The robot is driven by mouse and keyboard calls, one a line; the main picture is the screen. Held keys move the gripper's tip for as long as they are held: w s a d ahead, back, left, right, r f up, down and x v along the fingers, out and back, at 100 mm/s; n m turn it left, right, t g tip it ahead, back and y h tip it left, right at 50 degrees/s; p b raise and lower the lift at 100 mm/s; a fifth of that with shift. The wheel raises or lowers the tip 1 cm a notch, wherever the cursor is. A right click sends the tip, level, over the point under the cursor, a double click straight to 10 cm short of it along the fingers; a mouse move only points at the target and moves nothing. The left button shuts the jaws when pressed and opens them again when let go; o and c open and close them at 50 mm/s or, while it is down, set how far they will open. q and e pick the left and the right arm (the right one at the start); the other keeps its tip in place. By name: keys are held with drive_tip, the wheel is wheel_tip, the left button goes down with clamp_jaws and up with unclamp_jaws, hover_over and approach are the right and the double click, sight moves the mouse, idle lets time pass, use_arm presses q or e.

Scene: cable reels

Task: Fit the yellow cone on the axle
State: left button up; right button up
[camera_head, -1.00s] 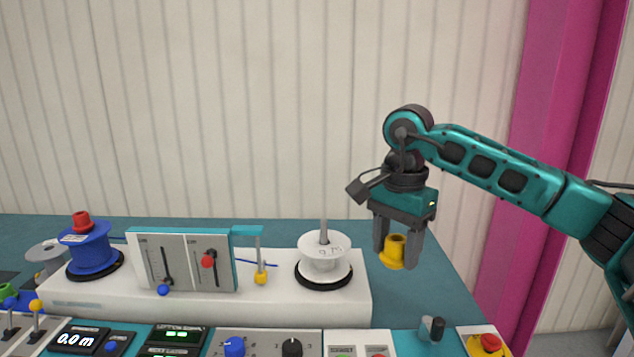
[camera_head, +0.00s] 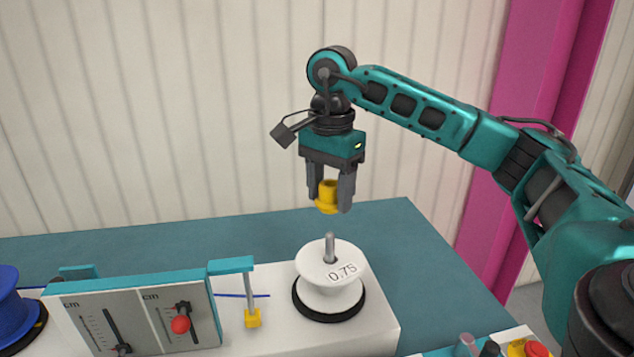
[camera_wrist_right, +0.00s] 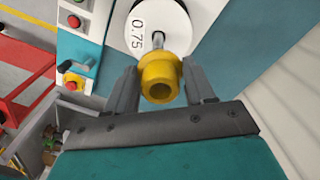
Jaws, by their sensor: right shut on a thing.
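The yellow cone (camera_head: 328,196) is held between the fingers of my right gripper (camera_head: 331,190), wide flange downward. It hangs above the axle (camera_head: 330,246), a grey metal pin standing up from the white reel (camera_head: 331,279) marked 0.75. In the head view the cone is nearly in line with the axle, with a clear gap between them. In the right wrist view the cone (camera_wrist_right: 160,78) sits between both fingers and partly covers the reel (camera_wrist_right: 158,27); the axle's tip (camera_wrist_right: 158,40) shows just beyond it. My left gripper is not in view.
The reel stands on a white base (camera_head: 375,318). Left of it are a yellow-footed post (camera_head: 252,318) with a teal arm, a slider panel (camera_head: 140,318) and a blue reel (camera_head: 8,305). A red button (camera_head: 535,349) is at front right. The teal table behind is clear.

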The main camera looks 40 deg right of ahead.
sight(330, 233)
drive_tip(key=shift+s+f, duration=0.15)
drive_tip(key=shift+f, duration=0.85)
drive_tip(key=shift+f+b, duration=1.1)
drive_tip(key=shift+f, duration=0.05)
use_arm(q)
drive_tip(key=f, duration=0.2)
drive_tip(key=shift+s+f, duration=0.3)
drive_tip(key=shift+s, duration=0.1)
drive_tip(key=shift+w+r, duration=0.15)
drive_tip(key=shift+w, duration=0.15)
use_arm(e)
drive_tip(key=shift+f, duration=0.1)
drive_tip(key=shift+f, duration=0.15)
drive_tip(key=shift+f+b, duration=0.35)
drive_tip(key=shift+f, duration=0.05)
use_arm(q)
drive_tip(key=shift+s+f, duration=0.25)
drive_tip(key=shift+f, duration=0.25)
use_arm(e)
drive_tip(key=shift+f, duration=0.1)
